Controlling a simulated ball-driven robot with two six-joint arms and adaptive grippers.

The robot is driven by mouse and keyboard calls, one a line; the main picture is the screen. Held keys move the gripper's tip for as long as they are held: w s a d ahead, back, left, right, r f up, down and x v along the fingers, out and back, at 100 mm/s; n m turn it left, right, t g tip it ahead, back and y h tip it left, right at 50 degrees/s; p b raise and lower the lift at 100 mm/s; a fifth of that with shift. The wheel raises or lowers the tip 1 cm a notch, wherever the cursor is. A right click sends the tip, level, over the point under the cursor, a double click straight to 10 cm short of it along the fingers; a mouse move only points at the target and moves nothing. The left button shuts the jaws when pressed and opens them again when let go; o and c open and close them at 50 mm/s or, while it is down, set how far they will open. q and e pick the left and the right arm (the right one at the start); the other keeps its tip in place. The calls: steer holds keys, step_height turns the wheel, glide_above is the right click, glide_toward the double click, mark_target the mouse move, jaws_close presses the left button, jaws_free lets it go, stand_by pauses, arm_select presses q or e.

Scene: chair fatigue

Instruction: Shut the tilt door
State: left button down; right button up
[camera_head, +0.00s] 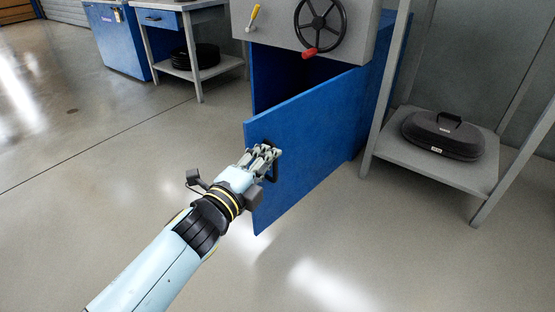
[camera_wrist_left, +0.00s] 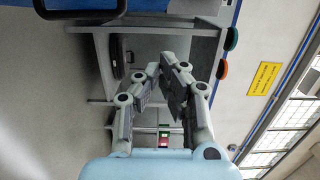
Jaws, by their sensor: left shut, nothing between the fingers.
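The blue tilt door (camera_head: 325,135) stands partly open, with a dark gap behind its upper edge into the blue cabinet. It has a black handle (camera_head: 275,175) near its left edge. My left gripper (camera_head: 272,153) is in front of the door beside the handle, its fingers overlapping it in the head view; I cannot tell if they touch. The black handle (camera_wrist_left: 82,15) shows at the top left there, apart from the fingertips. My right gripper is in neither view.
A grey housing with a black handwheel (camera_head: 320,24) and red knob sits above the door. A grey shelf (camera_head: 398,152) holding a black case (camera_head: 443,135) stands right. A workbench (camera_head: 177,18) stands at the back left. The floor left of the door is clear.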

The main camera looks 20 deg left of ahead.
arm_select(q)
steer(key=shift+w+a+f+b, duration=0.1)
steer(key=shift+w+a+b, duration=0.25)
steer(key=shift+w, duration=1.6)
steer(key=shift+w+a+f+b, duration=0.1)
steer(key=shift+w+b, duration=0.5)
steer(key=shift+w, duration=1.35)
steer(key=shift+w+a+f+b, duration=0.1)
steer(key=shift+w+a+b, duration=0.25)
steer(key=shift+w, duration=1.6)
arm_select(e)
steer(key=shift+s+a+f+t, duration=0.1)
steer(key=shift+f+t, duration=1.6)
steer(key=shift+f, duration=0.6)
